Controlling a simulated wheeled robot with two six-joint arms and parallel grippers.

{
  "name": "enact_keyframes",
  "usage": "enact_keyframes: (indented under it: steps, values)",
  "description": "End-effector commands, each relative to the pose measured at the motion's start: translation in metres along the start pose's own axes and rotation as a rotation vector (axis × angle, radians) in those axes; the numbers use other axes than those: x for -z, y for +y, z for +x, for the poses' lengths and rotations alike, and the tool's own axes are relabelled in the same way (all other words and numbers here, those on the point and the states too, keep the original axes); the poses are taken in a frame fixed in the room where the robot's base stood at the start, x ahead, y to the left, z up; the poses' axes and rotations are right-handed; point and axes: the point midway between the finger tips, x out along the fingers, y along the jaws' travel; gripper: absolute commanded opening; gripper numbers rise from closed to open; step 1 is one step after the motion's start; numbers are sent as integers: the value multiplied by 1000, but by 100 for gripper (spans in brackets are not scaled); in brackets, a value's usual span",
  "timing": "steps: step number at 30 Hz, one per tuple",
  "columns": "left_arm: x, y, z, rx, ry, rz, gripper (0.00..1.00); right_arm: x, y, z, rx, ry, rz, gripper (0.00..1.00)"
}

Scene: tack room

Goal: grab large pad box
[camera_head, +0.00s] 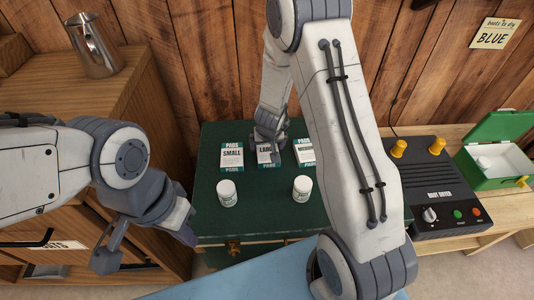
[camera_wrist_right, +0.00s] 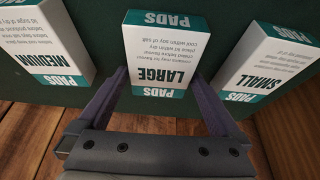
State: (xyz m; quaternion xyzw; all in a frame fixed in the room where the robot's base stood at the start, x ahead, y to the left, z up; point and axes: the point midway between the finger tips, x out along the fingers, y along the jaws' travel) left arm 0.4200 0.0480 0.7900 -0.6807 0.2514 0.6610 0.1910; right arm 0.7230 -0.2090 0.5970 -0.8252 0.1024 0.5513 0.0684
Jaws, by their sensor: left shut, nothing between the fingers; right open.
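The large pad box (camera_head: 264,158), white with teal bands, stands between the small and medium boxes on the green top. In the right wrist view its LARGE label (camera_wrist_right: 163,60) reads upside down. My right gripper (camera_head: 267,146) is open at this box, and its arm hides part of it. In the right wrist view the purple fingers (camera_wrist_right: 157,88) are on either side of the box's near end, and I cannot tell if they touch it. My left gripper (camera_head: 187,233) is shut and empty, low at the left before the green chest.
The small pad box (camera_head: 231,157) and medium pad box (camera_head: 304,152) stand close on either side. Two white jars (camera_head: 227,193) (camera_head: 302,189) stand nearer on the green chest (camera_head: 262,218). A boot dryer (camera_head: 436,185) and an open green case (camera_head: 497,162) are at right.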

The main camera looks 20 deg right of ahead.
Motion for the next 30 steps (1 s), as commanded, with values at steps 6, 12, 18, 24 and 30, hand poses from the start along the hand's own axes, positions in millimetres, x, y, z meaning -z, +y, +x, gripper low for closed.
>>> enact_keyframes:
  steps: [6, 12, 18, 24, 30]
  values:
    - [0, 0, 0, 0, 0, 0, 0, 0, 0, 0, 0, 0, 0, 62]
    - [0, 0, 0, 0, 0, 0, 0, 0, 0, 0, 0, 0, 0, 30]
    - [0, 0, -2, 0, 0, 0, 0, 1, 0, -3, 0, 1, 0, 30]
    - [1, 1, -18, 0, 0, 0, 0, 8, 0, -19, 0, 0, 0, 30]
    - [2, 3, -47, 0, 0, 0, 0, 19, 0, -46, 0, 0, 0, 30]
